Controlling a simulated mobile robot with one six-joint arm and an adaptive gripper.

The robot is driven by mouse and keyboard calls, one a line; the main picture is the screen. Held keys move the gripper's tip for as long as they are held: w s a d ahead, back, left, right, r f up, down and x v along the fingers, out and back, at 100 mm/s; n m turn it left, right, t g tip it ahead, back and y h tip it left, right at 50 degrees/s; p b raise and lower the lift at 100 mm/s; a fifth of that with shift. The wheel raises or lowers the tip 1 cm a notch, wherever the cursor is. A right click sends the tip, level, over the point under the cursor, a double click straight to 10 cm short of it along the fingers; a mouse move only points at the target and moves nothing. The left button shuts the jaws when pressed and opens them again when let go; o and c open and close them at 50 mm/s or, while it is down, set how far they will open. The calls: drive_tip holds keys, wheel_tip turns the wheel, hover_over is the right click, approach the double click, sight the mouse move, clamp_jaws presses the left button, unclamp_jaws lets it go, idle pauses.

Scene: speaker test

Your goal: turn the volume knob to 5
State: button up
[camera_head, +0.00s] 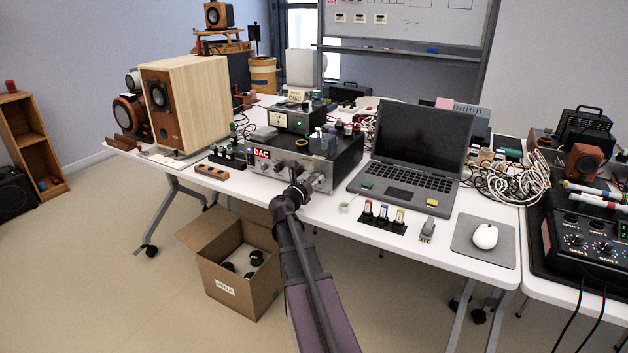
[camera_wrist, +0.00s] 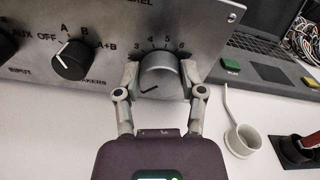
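The grey volume knob (camera_wrist: 160,72) is on the metal front panel in the wrist view, with the numbers 3 to 6 showing above it. A thin line on its face points to the lower left, away from the 5. My gripper (camera_wrist: 160,76) has one finger on each side of the knob. I see no clear gap between fingers and knob, so it looks shut on it. The lower numbers of the scale are hidden. In the head view my gripper (camera_head: 298,187) is at the front of the DAC amplifier (camera_head: 262,153), and the knob is too small to make out.
A black speaker selector knob (camera_wrist: 72,60) sits left of my gripper. The laptop (camera_head: 416,150) stands right of the amplifier. A wooden speaker (camera_head: 190,105) stands on the left.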

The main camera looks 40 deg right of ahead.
drive_tip(key=shift+w+d, duration=0.1)
drive_tip(key=shift+m, duration=0.4)
drive_tip(key=m, duration=1.1)
drive_tip(key=shift+s, duration=0.2)
drive_tip(key=m, duration=0.6)
drive_tip(key=shift+f+m, duration=0.15)
drive_tip(key=shift+m, duration=0.25)
drive_tip(key=m, duration=0.6)
drive_tip(key=shift+f+m, duration=0.1)
drive_tip(key=shift+m, duration=0.2)
